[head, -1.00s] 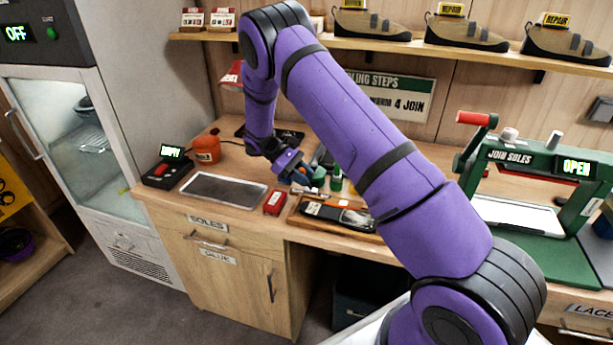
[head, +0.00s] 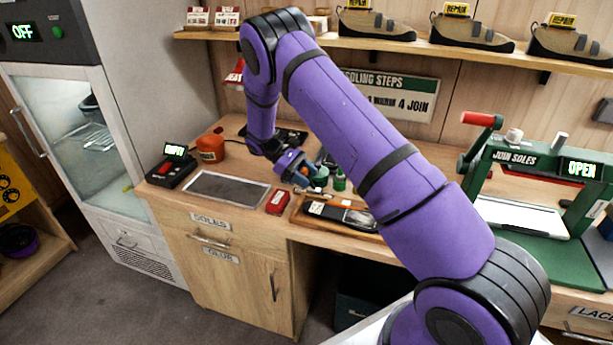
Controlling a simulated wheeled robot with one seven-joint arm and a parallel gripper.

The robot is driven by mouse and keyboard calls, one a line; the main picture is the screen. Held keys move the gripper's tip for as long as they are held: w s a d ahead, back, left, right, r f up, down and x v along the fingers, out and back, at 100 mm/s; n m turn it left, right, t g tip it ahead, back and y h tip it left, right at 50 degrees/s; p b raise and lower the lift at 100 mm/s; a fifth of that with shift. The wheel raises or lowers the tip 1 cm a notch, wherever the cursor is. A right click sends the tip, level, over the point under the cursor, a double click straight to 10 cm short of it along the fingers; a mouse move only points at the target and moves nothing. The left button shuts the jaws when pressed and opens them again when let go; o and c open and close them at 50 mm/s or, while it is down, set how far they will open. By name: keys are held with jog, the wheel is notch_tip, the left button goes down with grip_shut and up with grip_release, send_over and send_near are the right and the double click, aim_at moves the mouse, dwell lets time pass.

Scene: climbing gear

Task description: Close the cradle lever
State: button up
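My gripper (head: 303,181) hangs low over the workbench, just behind the wooden tray. Its fingers are small and partly hidden, so I cannot tell whether it is open or shut. A wooden tray (head: 296,214) holds a dark shoe (head: 348,214) with a white label; it may be the cradle, but my arm covers its right part. I cannot make out a lever on it. A small orange spot shows at my gripper. The green press (head: 508,158) at the right reads JOIN SOLES and OPEN. Its red-handled lever (head: 481,119) sticks out to the left, far from my gripper.
A red box (head: 278,201) stands left of the tray. A dark flat panel (head: 228,188), an orange pot (head: 210,147) and a small EMPTY display unit (head: 172,168) are farther left. A shelf (head: 420,45) with shoes runs above.

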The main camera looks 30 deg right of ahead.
jog(key=shift+a, duration=0.1)
jog(key=v, duration=1)
jog(key=shift+w+a+r, duration=0.2)
jog(key=shift+w, duration=0.05)
